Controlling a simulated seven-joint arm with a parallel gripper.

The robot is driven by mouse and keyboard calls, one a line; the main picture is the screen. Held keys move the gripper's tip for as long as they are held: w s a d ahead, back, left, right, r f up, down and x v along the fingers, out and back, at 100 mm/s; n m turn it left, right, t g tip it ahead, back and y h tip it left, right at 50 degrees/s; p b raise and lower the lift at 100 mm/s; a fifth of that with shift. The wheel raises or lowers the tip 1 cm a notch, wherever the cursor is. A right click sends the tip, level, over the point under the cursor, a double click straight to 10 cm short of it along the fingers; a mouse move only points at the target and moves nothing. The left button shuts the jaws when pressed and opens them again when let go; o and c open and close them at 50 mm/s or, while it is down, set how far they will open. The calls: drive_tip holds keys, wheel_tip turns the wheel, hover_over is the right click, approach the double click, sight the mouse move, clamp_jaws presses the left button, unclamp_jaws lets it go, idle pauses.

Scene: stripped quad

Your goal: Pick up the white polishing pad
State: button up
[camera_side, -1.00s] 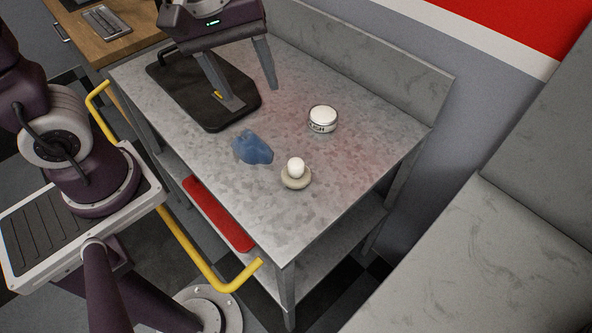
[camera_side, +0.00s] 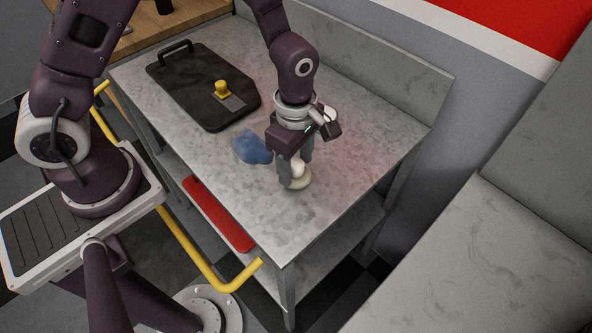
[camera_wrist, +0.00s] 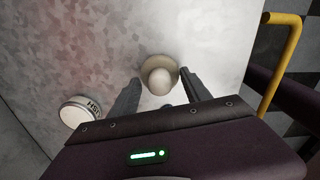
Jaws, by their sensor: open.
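The white polishing pad (camera_side: 299,183) is a pale round disc with a white ball-shaped knob, lying on the metal cart top toward its near edge. In the wrist view the pad (camera_wrist: 158,60) sits between the fingertips, its knob toward the camera. My gripper (camera_side: 296,168) points down over the pad, with a finger on either side of the knob. In the wrist view my gripper (camera_wrist: 160,78) is open, with a gap showing between each finger and the knob. The fingers partly hide the pad in the side view.
A crumpled blue cloth (camera_side: 252,149) lies close to the left of the pad. A white polish tin (camera_wrist: 80,112) stands nearby, mostly hidden by my gripper in the side view. A black mat (camera_side: 185,85) with a handle and a yellow-knobbed tool (camera_side: 223,90) lies farther back.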

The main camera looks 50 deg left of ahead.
sight(296, 162)
clamp_jaws()
wheel_tip(296, 162, up, 10)
drive_tip(key=shift+r, duration=0.1)
drive_tip(key=c, duration=0.8)
unclamp_jaws()
drive_tip(key=shift+c, duration=0.2)
clamp_jaws()
